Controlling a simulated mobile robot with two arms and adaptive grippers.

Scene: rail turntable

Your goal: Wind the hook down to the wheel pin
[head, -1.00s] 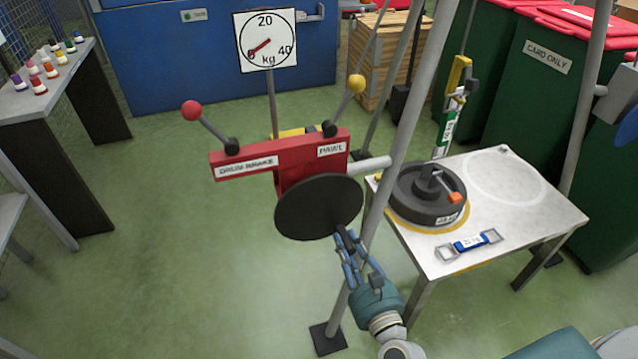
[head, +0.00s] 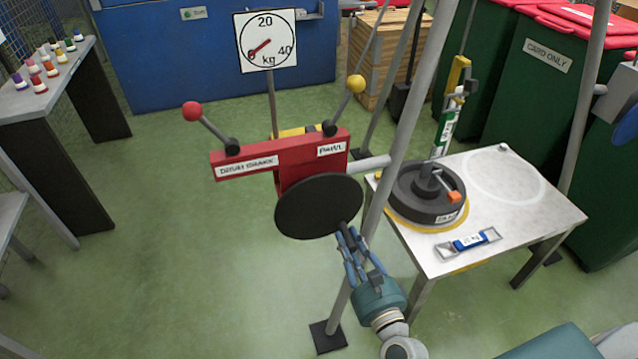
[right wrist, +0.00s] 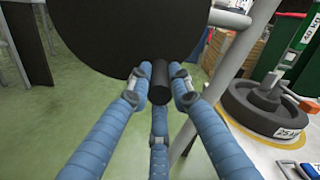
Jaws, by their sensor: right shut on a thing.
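My right gripper (head: 348,243) is shut on the black crank handle (right wrist: 160,80) at the lower right rim of the round black disc (head: 318,207). The disc is on the front of the red winch (head: 262,160). A yellow part (head: 458,72) and a green and white labelled part (head: 446,128) hang above the wheel (head: 420,207). The hook's tip cannot be made out clearly near the wheel's dark centre post (head: 427,180). The black wheel lies flat on the white table, with an orange-tipped lever (head: 453,197) on it. My left gripper is not in view.
The red-knobbed drum brake lever (head: 192,111) and yellow-knobbed pawl lever (head: 355,84) stand on the winch. A slanting grey pole (head: 398,150) passes close beside my right gripper. A blue-labelled link (head: 468,243) lies on the table (head: 540,215). The dial (head: 265,42) points near zero.

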